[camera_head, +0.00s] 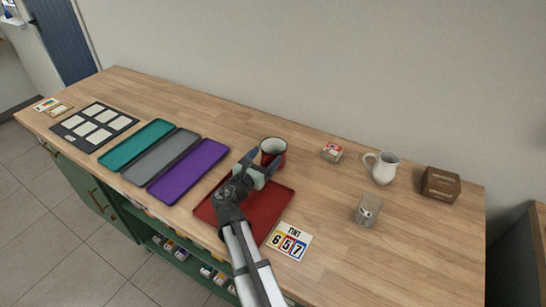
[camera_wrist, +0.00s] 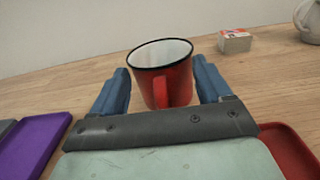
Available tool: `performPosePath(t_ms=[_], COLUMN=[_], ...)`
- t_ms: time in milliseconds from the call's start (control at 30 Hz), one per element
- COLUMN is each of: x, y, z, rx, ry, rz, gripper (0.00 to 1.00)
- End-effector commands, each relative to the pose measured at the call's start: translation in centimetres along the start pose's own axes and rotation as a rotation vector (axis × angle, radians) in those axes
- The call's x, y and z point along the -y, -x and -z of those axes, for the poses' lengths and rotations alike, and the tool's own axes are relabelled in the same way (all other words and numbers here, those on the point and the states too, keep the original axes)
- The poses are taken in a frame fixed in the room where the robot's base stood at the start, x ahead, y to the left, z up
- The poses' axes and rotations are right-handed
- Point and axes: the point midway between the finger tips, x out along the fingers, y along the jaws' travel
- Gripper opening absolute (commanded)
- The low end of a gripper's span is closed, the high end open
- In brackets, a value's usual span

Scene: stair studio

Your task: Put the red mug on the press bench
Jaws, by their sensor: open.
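The red mug (camera_head: 273,147), with a dark rim and white inside, stands upright on the wooden bench behind the red tray. In the wrist view the red mug (camera_wrist: 181,80) is between and slightly beyond my fingertips, its handle facing me. My gripper (camera_head: 262,163) reaches over the red tray towards the mug. It is open, with one blue finger on each side of the mug in the wrist view (camera_wrist: 162,82); whether either finger touches it I cannot tell. No surface is clearly labelled as the press bench.
The red tray (camera_head: 270,214) lies under my gripper. Purple (camera_head: 188,170), grey (camera_head: 160,157) and teal (camera_head: 137,144) trays lie to the left. A white jug (camera_head: 384,169), brown box (camera_head: 440,185), small carton (camera_head: 331,152), grey container (camera_head: 368,210) and number card (camera_head: 289,241) are right.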

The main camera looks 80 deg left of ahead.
Motion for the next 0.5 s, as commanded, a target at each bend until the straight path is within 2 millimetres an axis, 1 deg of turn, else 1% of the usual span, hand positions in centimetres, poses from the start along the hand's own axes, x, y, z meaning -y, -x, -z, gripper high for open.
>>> performPosePath(t_ms=[67, 100, 500], x=[0.01, 0.01, 0.01], y=[0.04, 0.05, 0.07], z=[0.00, 0.00, 0.02], rx=[0.000, 0.000, 0.000], ry=[0.000, 0.000, 0.000], rz=[0.000, 0.000, 0.000], gripper=[0.78, 0.76, 0.38])
